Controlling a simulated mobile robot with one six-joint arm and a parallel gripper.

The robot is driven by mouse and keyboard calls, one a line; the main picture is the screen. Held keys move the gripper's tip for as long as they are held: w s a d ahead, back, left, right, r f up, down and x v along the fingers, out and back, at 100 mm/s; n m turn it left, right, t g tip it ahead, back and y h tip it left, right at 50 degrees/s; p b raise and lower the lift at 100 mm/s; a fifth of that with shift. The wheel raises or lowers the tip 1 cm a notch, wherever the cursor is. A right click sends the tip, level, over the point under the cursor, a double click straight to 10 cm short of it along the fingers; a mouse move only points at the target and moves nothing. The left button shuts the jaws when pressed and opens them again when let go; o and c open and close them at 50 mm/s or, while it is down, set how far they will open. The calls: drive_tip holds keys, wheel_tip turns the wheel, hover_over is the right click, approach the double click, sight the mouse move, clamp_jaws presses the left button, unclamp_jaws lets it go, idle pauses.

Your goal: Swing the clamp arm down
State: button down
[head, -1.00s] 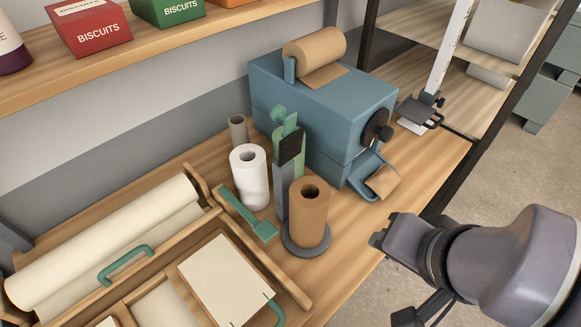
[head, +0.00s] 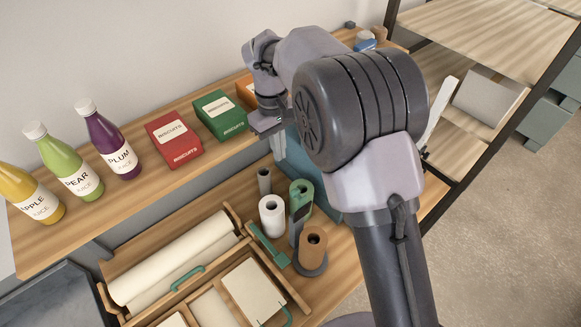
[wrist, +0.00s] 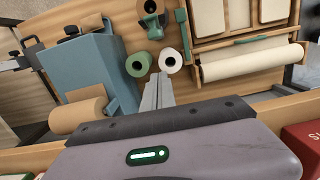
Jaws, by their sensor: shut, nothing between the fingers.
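Which part is the clamp arm is not certain. A short green lever (head: 267,243) lies low along the right edge of the wooden tray; it also shows in the wrist view (wrist: 184,36). My gripper (head: 267,124) is shut and empty, high near the shelf's front edge. In the wrist view its fingers (wrist: 157,92) point toward the white roll (wrist: 170,60) and touch nothing visible.
Biscuit boxes (head: 174,140) and juice bottles (head: 107,138) stand on the shelf close to my gripper. A blue dispenser (wrist: 90,68) with a kraft roll is largely hidden behind my arm in the head view. The wooden tray (head: 212,282) fills the bench's left part.

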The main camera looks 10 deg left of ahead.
drive_tip(key=s+d+f, duration=0.3)
drive_tip(key=f, duration=0.4)
drive_tip(key=shift+d+f+p, duration=0.15)
drive_tip(key=shift+f+p, duration=0.1)
drive_tip(key=shift+p, duration=0.1)
drive_tip(key=shift+s, duration=0.1)
